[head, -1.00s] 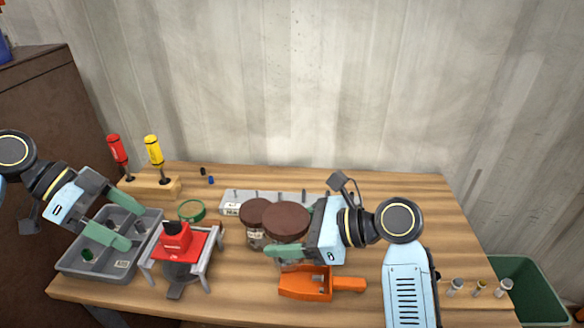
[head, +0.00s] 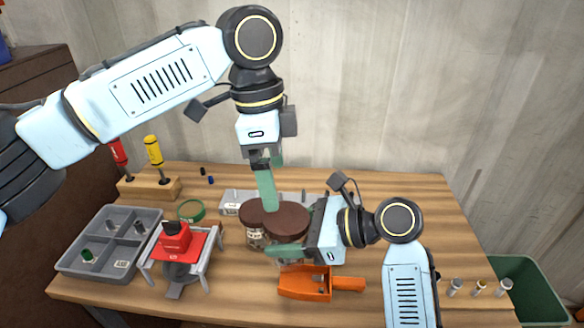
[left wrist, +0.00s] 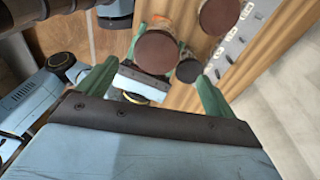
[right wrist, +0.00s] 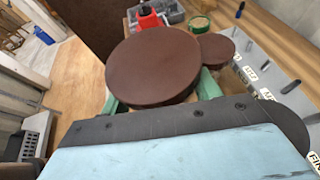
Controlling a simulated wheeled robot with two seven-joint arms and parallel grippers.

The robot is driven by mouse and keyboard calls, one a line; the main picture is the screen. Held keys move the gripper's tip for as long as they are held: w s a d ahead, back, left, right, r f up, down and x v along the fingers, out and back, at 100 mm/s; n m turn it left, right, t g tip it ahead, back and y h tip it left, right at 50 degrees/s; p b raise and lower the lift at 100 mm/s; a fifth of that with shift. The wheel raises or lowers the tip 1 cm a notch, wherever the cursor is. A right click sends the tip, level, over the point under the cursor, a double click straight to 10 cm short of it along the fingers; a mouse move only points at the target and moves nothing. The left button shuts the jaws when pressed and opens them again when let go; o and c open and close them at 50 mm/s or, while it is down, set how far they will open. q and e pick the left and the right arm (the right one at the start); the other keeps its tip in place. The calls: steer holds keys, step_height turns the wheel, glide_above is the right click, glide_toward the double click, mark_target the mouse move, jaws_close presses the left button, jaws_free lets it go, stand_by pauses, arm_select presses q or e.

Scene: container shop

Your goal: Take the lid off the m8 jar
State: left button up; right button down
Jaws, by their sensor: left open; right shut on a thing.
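Two jars with brown round lids stand close together at the middle of the table. The front jar's lid (head: 288,220) is the larger in the right wrist view (right wrist: 153,65). The other lid (head: 254,213) is beside it, to the left in the head view. My right gripper (head: 290,243) is shut on the front jar, below its lid, which is on. My left gripper (head: 266,203) is open above the lids, fingers pointing down. In the left wrist view a brown lid (left wrist: 155,52) lies beyond and between its fingers. I cannot read an m8 label.
A grey labelled rack (head: 230,197) is behind the jars. An orange scoop (head: 304,284) lies in front. A red piece on a small stand (head: 180,242) and a divided grey tray (head: 105,250) are to the left. Small cylinders (head: 480,287) stand at the right edge.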

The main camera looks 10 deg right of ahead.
mark_target(291, 216)
arm_select(q)
steer(key=d, duration=0.1)
steer(key=s, duration=0.1)
steer(key=d+t+y, duration=0.1)
steer(key=shift+s+d+r+m, duration=0.2)
steer(key=shift+d+r+m, duration=0.1)
steer(key=shift+f, duration=3.95)
steer(key=c, duration=1)
steer(key=o, duration=1)
steer(key=shift+o, duration=0.2)
steer(key=shift+r, duration=0.15)
